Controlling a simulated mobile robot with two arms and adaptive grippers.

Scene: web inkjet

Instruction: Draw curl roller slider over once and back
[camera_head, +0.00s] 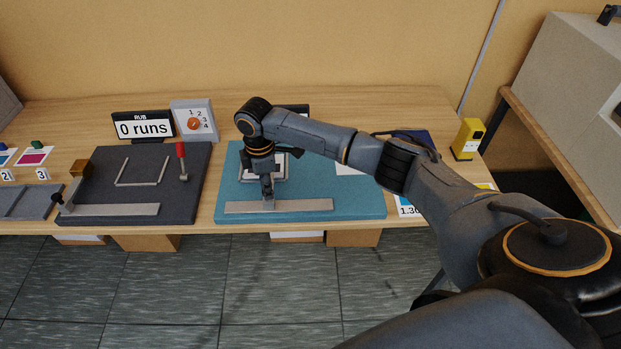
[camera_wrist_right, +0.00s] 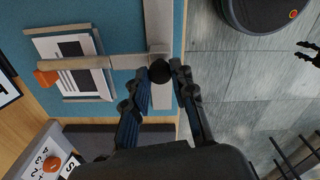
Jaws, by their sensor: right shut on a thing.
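My right gripper (camera_head: 267,192) points down over the front of the teal board (camera_head: 350,207). In the right wrist view its two fingers (camera_wrist_right: 160,88) are closed around the black knob (camera_wrist_right: 159,71) of the slider. The slider's grey arm (camera_wrist_right: 90,63) reaches across a striped print sheet (camera_wrist_right: 78,48) to an orange end piece (camera_wrist_right: 47,77). The slider sits on a grey rail (camera_head: 300,206) along the board's front edge. In the head view the gripper hides most of the slider. A dark two-pronged shape, apparently my left gripper (camera_wrist_right: 308,52), shows at the wrist view's right edge, prongs apart.
Left on the wooden table stand a dark board (camera_head: 190,190) with a red-handled tool (camera_head: 181,150), a "0 runs" sign (camera_head: 143,127) and a numbered dial panel (camera_head: 193,119). A yellow device (camera_head: 467,138) stands at the right end. My right arm crosses above the teal board.

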